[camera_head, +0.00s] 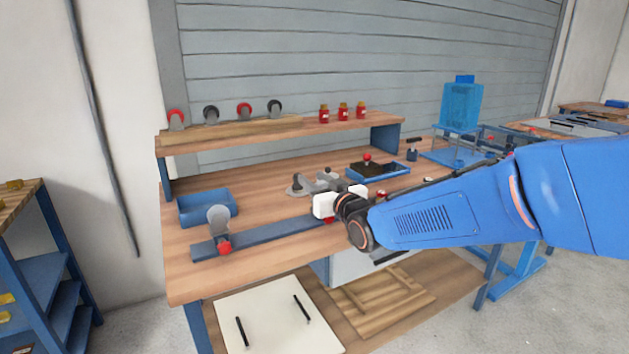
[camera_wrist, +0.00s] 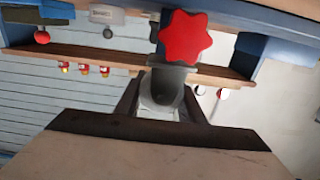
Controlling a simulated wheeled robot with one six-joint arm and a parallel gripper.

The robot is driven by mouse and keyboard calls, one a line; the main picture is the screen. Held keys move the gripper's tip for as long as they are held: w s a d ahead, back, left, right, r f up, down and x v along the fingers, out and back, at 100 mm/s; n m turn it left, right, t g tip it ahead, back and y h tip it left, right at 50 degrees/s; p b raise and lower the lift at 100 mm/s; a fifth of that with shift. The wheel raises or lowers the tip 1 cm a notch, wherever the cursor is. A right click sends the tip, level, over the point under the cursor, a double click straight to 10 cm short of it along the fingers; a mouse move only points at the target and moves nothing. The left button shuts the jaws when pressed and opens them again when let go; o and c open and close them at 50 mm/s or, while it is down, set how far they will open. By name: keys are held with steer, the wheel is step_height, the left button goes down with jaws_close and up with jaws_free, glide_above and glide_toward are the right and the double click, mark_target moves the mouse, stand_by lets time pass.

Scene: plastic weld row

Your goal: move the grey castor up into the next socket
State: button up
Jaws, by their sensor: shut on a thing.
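My gripper (camera_head: 326,204) is over the right part of a long blue rail (camera_head: 262,238) on the bench. In the wrist view its dark fingers close on a grey rounded piece (camera_wrist: 160,92), which I take to be the grey castor. A dark block and a red star knob (camera_wrist: 184,36) show right beyond it. In the head view my gripper hides most of the held piece; a red knob (camera_head: 330,220) shows just below. I cannot tell whether the castor is seated in a socket.
Behind is a raised shelf (camera_head: 290,127) with several red and black wheeled castors and red bottles (camera_head: 343,111). A blue bin (camera_head: 206,206) stands behind the rail at left. Grey fixture parts (camera_head: 318,181) and a blue tray (camera_head: 384,175) with a red knob lie close behind my gripper.

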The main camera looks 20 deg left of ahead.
steer(key=o, duration=1.6)
step_height(320, 180, up, 7)
stand_by(0.3)
steer(key=shift+d, duration=0.1)
